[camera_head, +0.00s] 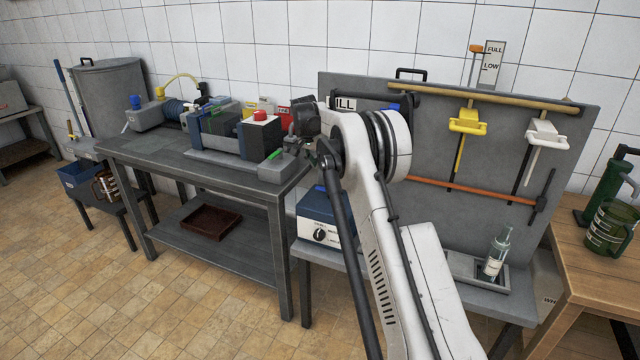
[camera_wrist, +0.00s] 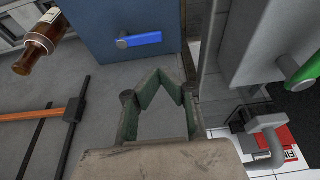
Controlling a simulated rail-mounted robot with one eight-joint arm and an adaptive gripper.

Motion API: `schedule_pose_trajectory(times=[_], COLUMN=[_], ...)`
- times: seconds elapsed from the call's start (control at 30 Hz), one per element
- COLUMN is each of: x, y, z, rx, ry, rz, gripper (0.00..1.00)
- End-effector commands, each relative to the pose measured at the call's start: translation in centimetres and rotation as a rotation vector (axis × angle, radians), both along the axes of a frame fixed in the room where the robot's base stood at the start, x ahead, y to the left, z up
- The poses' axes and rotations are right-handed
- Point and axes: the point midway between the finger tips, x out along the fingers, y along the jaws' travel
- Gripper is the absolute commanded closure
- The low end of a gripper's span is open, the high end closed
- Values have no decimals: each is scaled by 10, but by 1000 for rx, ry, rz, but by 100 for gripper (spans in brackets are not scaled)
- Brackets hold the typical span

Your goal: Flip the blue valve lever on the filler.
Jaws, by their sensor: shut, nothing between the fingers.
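In the wrist view the blue valve lever (camera_wrist: 138,40) lies roughly level across the face of a blue-grey box on the filler. My gripper (camera_wrist: 166,78) is below it and to its right in the picture. Its green-grey fingers are drawn together at the tips and hold nothing. A gap shows in the picture between the fingertips and the lever; I cannot tell the depth. In the head view my arm covers part of the filler panel (camera_head: 500,215), and the fingertips are not clear there. A small blue piece beside the arm may be the lever.
A green lever (camera_wrist: 305,72) is at the right of the wrist view, with a grey pipe (camera_wrist: 268,140) below it. A brown bottle (camera_wrist: 42,40) and an orange rod (camera_wrist: 30,115) are at the left. In the head view a clear bottle (camera_head: 496,255) stands in the lower tray.

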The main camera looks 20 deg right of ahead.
Motion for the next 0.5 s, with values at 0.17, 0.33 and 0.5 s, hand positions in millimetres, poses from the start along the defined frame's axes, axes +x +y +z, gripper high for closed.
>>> schedule_pose_trajectory(times=[0.17, 0.33, 0.5], x=[3, 3, 3], y=[-4, -4, -4], z=[-8, -8, -10], rx=[0, 0, 0], ry=[2, 2, 2], rz=[-10, -10, -10], gripper=[100, 100, 100])
